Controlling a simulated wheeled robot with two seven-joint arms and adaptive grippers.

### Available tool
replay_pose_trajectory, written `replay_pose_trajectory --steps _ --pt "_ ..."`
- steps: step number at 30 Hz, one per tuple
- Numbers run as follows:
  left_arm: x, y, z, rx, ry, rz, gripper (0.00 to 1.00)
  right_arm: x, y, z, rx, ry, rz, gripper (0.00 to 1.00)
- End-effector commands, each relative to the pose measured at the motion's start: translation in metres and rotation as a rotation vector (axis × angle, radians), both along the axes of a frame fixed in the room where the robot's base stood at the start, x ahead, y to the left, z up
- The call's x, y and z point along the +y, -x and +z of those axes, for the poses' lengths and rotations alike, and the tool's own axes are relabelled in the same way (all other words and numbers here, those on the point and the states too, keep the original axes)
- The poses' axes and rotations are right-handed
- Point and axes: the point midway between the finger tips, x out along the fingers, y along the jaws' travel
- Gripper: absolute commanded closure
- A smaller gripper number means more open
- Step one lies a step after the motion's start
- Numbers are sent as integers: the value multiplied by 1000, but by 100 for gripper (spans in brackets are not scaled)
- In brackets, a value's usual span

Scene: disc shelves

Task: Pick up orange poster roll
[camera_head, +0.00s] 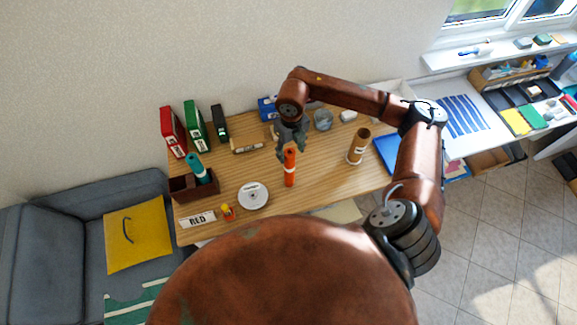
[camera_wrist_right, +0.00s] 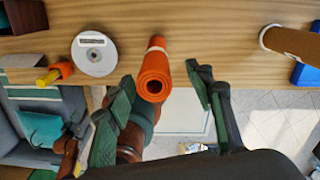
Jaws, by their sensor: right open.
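The orange poster roll (camera_head: 290,172) has a pale band and stands upright on the wooden table in the head view. In the right wrist view the orange roll (camera_wrist_right: 154,75) shows its spiral end, between and beyond the finger pads. My right gripper (camera_head: 292,150) is open above the roll's top end in the head view and hides part of that area. Its two green-padded fingers (camera_wrist_right: 160,78) are spread apart in the wrist view, with no clear contact with the roll.
A white disc (camera_head: 253,195) lies left of the roll, near a RED sign (camera_head: 197,219). A brown tube (camera_head: 358,147) stands to the right. A dark box (camera_head: 181,189) holds a teal roll (camera_head: 198,169). Binders (camera_head: 195,123) stand at the back. Bare table lies around the roll.

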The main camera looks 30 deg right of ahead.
Motion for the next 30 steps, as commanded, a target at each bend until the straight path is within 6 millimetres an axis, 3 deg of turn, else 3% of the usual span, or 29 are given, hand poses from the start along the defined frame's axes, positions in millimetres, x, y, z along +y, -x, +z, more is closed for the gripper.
replay_pose_trajectory --steps 7,15,23,30 --pt "1 20 11 26 -2 5 56 4 2 -26 3 -2 2 51" --pt "0 5 21 6 -1 2 56 5 2 -59 1 -2 -1 51" --pt "0 -4 21 -5 1 0 56 5 2 -62 -1 -1 -1 52" --pt "0 2 21 2 0 1 56 5 2 -62 -1 -1 -1 69"
